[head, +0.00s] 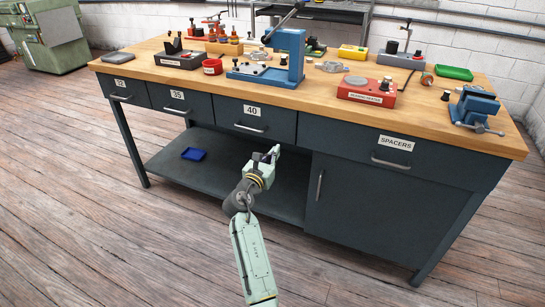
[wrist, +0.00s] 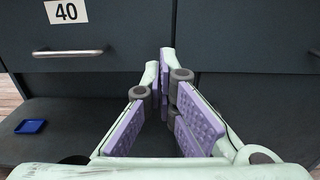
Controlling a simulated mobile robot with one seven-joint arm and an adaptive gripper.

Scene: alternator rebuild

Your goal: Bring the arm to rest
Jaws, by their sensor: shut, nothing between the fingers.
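My gripper (head: 270,155) is in front of the workbench (head: 325,130), below the worktop and just under the drawer labelled 40 (head: 255,119). In the wrist view my gripper (wrist: 166,55) has its fingertips together, with nothing between them. My arm reaches up from the bottom of the head view. The drawer label 40 and its handle (wrist: 67,53) show at the upper left of the wrist view. The drawers and the cabinet door look shut.
A blue tray (head: 193,154) lies on the lower shelf. The worktop carries a blue press (head: 288,55), a red device (head: 367,93), a blue vise (head: 475,108) and a green tray (head: 454,73). Wooden floor (head: 120,240) is clear before the bench.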

